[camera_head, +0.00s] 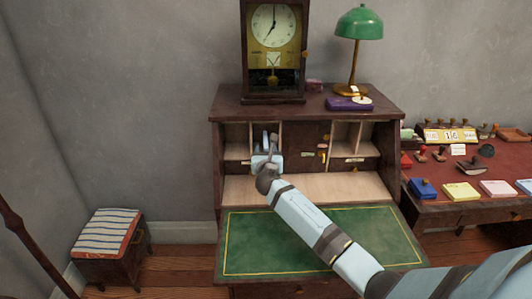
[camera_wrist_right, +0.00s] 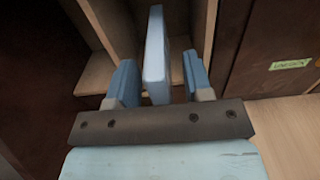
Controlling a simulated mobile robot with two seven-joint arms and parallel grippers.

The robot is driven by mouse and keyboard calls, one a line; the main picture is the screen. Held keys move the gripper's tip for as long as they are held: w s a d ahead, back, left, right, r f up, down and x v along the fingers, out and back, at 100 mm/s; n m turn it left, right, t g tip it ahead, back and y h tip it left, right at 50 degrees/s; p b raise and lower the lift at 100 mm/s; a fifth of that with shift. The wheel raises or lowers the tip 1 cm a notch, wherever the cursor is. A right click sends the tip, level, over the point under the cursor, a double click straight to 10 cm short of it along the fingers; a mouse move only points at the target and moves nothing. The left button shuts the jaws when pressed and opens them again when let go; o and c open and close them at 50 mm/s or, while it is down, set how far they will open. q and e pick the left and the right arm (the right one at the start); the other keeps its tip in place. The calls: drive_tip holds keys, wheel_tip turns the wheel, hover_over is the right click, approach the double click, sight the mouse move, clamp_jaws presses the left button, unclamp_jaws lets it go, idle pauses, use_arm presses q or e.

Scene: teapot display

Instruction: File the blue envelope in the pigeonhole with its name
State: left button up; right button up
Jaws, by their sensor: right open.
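The blue envelope (camera_wrist_right: 155,58) stands upright on edge in the right wrist view, at the opening of a pale wooden pigeonhole (camera_wrist_right: 125,22). Its near end lies between the two blue-padded fingers of my right gripper (camera_head: 266,157), with a gap on each side. The gripper is open around it, in front of the desk's left-hand compartments. How deep the envelope sits is hard to tell. A green name label (camera_wrist_right: 291,64) is on the dark wood to the right; its lettering is too blurred to read surely. My left gripper is not in view.
The desk's green writing surface (camera_head: 250,253) lies below my right arm. A clock (camera_head: 272,50) and a green lamp (camera_head: 358,25) stand on the desk top. A side table (camera_head: 470,211) holds stamps and coloured pads at right. A striped stool (camera_head: 107,232) stands at left.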

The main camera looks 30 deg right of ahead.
use_arm(q)
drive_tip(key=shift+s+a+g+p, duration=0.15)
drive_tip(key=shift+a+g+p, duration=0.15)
drive_tip(key=shift+p, duration=0.95)
use_arm(e)
drive_tip(key=v, duration=1.3)
drive_tip(key=shift+s+a, duration=0.25)
drive_tip(key=shift+s, duration=0.05)
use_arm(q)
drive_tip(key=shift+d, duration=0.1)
use_arm(e)
drive_tip(key=shift+c, duration=0.4)
